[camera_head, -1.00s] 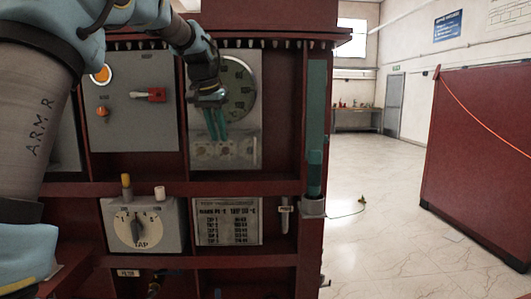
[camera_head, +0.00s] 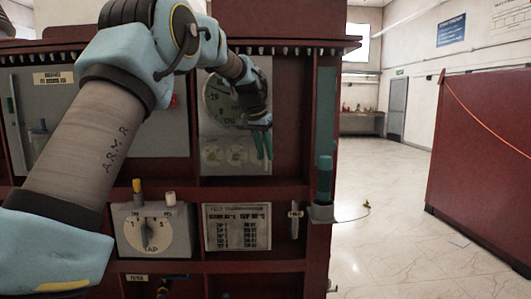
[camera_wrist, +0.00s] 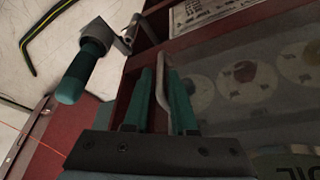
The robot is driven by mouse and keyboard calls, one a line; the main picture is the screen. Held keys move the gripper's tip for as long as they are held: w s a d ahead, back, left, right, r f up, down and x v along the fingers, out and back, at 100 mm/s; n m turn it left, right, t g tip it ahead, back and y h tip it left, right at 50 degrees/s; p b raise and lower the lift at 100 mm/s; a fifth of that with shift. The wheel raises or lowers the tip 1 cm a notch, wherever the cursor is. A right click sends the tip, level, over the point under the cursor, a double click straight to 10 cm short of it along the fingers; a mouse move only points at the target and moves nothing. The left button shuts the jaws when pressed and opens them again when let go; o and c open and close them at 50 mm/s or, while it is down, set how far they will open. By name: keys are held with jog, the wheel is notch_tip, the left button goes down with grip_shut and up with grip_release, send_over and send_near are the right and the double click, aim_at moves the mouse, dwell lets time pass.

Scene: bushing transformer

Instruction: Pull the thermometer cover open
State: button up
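The thermometer cover (camera_head: 222,140) is a clear panel over a round dial and small round gauges in the upper right bay of the red cabinet. It looks shut in the head view. Its bent metal handle (camera_wrist: 158,88) shows in the wrist view. My gripper (camera_head: 263,146) points down at the cover's right edge. In the wrist view, my gripper (camera_wrist: 163,92) has its two teal fingers apart, with the handle between them. The handle lies close to the right finger, and a gap shows on the left. I cannot tell whether a finger touches it.
A green-handled tool (camera_head: 324,175) stands in a holder at the cabinet's right edge, close to my gripper in the wrist view (camera_wrist: 80,72). Below are a TAP dial box (camera_head: 151,231) and a printed plate (camera_head: 237,227). Open floor (camera_head: 385,215) lies to the right, before a red panel (camera_head: 485,160).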

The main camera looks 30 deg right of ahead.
jog(key=shift+w+d+f, duration=0.1)
jog(key=shift+d+f, duration=0.05)
jog(key=shift+f, duration=0.25)
jog(key=shift+c, duration=0.2)
grip_shut()
dwell(1.0)
